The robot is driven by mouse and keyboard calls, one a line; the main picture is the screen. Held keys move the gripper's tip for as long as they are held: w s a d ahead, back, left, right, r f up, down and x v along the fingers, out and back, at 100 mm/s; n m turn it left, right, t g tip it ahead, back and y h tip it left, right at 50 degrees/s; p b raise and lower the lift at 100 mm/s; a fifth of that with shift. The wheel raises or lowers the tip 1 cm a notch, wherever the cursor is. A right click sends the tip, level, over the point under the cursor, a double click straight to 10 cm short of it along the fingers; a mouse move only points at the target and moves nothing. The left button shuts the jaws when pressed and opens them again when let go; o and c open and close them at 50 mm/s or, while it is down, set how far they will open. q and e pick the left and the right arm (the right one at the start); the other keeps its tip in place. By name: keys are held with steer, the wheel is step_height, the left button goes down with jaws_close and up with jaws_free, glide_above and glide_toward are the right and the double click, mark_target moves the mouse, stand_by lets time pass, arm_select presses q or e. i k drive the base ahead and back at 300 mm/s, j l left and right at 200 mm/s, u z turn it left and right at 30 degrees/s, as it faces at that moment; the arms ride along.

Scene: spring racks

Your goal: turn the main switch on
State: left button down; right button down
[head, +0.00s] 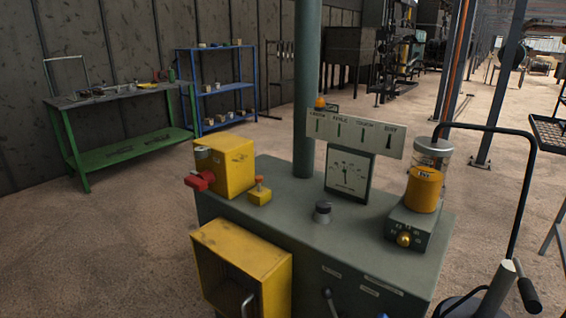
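A grey-green control cabinet (285,215) stands in the middle foreground of the head view. On its back left corner sits a yellow box (238,165) with a red handle (201,181) on its left side. This looks like the main switch, but I cannot read a label for it. The red handle sticks out to the left, roughly level; I cannot tell its on or off setting. Neither of my grippers is in view, and nothing touches the handle.
The cabinet top also holds a small yellow button box (260,193), a dial gauge (348,175), a black knob (322,211) and an orange-filled jar (424,190). A green post (307,90) rises behind. An open yellow box (243,262) is on the front.

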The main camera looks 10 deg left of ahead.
mark_target(199, 182)
steer(key=i+j, duration=0.15)
steer(key=j, duration=0.3)
steer(key=i+j+z, duration=0.15)
steer(key=j, duration=0.3)
steer(key=i+j, duration=0.2)
steer(key=j, duration=0.25)
steer(key=i+j+z, duration=0.1)
steer(key=j, duration=0.35)
steer(key=i+j, duration=0.15)
steer(key=j, duration=0.35)
steer(key=i+j+z, duration=0.15)
steer(key=j, duration=0.8)
steer(key=i+j+z, duration=0.1)
steer(key=j, duration=0.4)
steer(key=i, duration=0.05)
